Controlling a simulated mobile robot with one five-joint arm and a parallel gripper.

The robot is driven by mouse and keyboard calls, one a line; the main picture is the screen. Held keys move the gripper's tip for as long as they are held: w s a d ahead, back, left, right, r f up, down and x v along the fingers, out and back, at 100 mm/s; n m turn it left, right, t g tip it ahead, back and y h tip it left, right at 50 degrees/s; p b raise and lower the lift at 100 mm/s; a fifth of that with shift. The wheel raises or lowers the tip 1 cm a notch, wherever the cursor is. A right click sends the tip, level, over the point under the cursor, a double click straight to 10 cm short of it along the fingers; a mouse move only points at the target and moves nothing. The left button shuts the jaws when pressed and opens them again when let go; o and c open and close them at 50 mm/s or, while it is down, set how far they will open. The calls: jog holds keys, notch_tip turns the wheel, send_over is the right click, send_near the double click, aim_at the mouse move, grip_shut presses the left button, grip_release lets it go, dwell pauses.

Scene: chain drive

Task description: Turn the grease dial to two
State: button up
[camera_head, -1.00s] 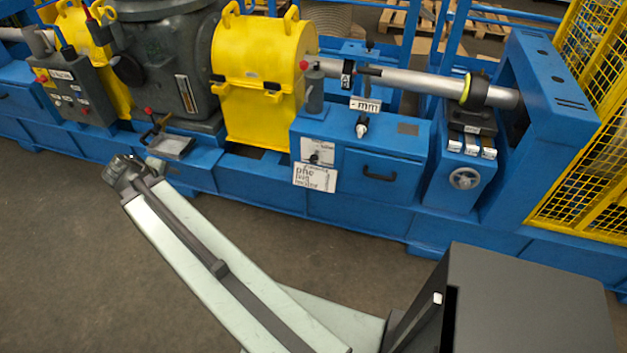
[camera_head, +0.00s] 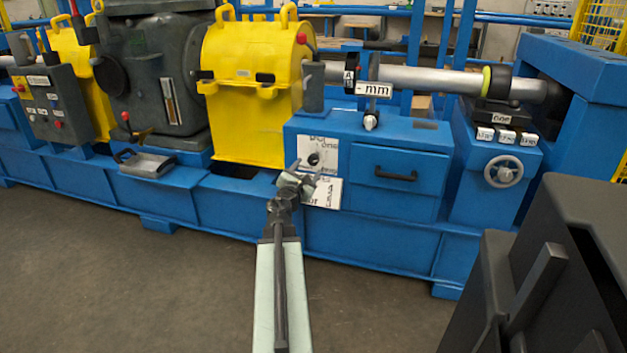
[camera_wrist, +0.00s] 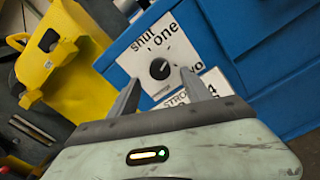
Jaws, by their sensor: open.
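The grease dial (camera_wrist: 160,68) is a small round black knob on a white plate (camera_wrist: 154,42) with the words "shut" and "one". A third word is partly hidden by my right finger, with "wo" showing. I cannot tell surely where the knob points. In the head view the dial (camera_head: 314,159) is on the blue cabinet front, just beyond my fingertips. My gripper (camera_head: 306,175) is open in front of the plate. In the wrist view my gripper (camera_wrist: 158,80) has one finger on either side of the knob's lower part, apart from it and holding nothing.
A second white lettered card (camera_head: 322,193) sits below the plate. A drawer with a black handle (camera_head: 396,176) is to the right, and a handwheel (camera_head: 503,171) farther right. A yellow housing (camera_head: 246,90) stands to the left. The floor (camera_head: 150,285) at left is clear.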

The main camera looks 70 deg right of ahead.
aim_at(313, 161)
jog(key=shift+d, duration=0.1)
jog(key=d, duration=0.7)
jog(key=shift+w+d, duration=0.15)
jog(key=shift+d, duration=0.2)
jog(key=shift+a, duration=0.1)
grip_shut()
